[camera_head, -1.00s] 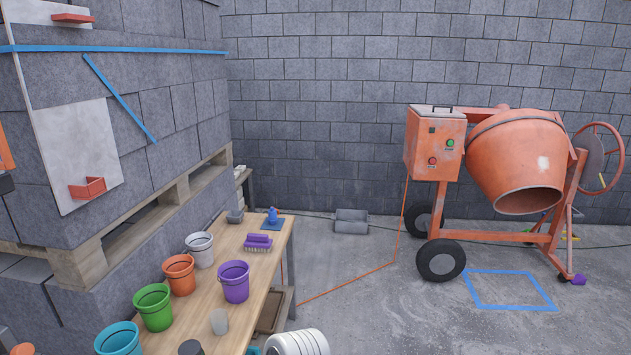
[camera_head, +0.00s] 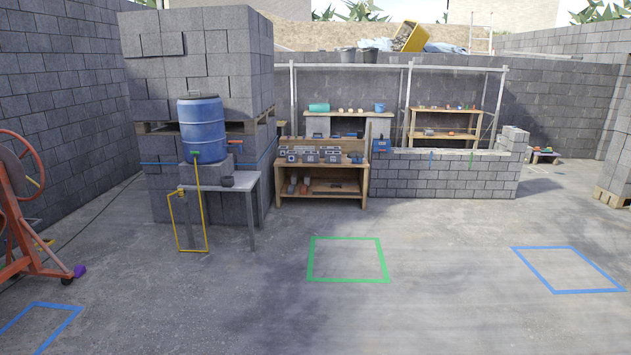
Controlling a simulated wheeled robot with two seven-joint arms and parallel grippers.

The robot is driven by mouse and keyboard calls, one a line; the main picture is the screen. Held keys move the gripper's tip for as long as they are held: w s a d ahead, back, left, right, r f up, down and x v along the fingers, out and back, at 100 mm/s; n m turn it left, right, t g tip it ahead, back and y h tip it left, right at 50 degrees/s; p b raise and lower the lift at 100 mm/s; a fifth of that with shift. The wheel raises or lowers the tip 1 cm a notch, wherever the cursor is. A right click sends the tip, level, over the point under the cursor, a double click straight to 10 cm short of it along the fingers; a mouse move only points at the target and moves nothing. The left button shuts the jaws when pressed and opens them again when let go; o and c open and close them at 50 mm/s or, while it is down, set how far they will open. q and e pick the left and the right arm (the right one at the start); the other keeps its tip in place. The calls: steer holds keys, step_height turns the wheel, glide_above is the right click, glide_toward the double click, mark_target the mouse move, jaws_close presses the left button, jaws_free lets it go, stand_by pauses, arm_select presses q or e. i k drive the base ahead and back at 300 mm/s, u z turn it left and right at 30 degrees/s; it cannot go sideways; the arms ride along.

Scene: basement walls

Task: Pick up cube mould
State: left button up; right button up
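A wooden workbench (camera_head: 298,190) stands in the middle distance against the block wall. Several small grey block-like items (camera_head: 309,157) sit in a row on its top; they may be cube moulds, but they are too small to tell. More small items lie on its lower shelf. Neither of my grippers is in view.
A blue barrel (camera_head: 202,128) stands on blocks beside a small grey table (camera_head: 222,184) and a yellow frame (camera_head: 189,226). An orange mixer (camera_head: 25,232) is at the left edge. Green floor tape (camera_head: 347,280) and blue floor tape (camera_head: 567,270) mark open concrete. A low block wall (camera_head: 445,178) stands right of the bench.

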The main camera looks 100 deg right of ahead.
mark_target(227, 181)
steer(key=z, duration=2.9)
steer(key=i, duration=4.4)
steer(key=u, duration=0.25)
steer(key=k, duration=0.25)
steer(key=z, duration=0.85)
